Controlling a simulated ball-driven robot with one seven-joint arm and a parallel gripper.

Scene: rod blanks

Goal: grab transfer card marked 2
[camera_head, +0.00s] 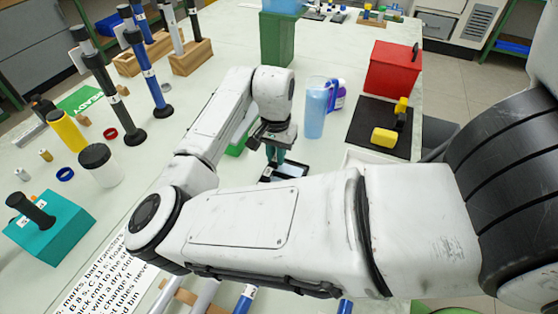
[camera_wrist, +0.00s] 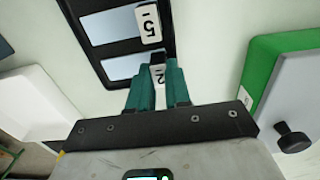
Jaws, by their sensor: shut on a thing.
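The transfer card marked 2 (camera_wrist: 159,75) is a small white tag with a dark top part, seen in the wrist view between my teal fingers. My gripper (camera_wrist: 159,82) is shut on it, at the near end of a black holder (camera_wrist: 88,8) with pale panels. The fingers hide the card's sides. A similar white card marked 5 (camera_wrist: 148,24) sits further up the same holder. In the head view my gripper (camera_head: 275,155) points down at the black holder (camera_head: 297,166); the card in the fingers cannot be made out there.
A green-edged box (camera_wrist: 262,66) with a black knob is right of my gripper in the wrist view, and a white tray (camera_wrist: 38,105) is left. In the head view a blue cup (camera_head: 316,108), a red box (camera_head: 392,68) and a black mat (camera_head: 367,128) stand to the right.

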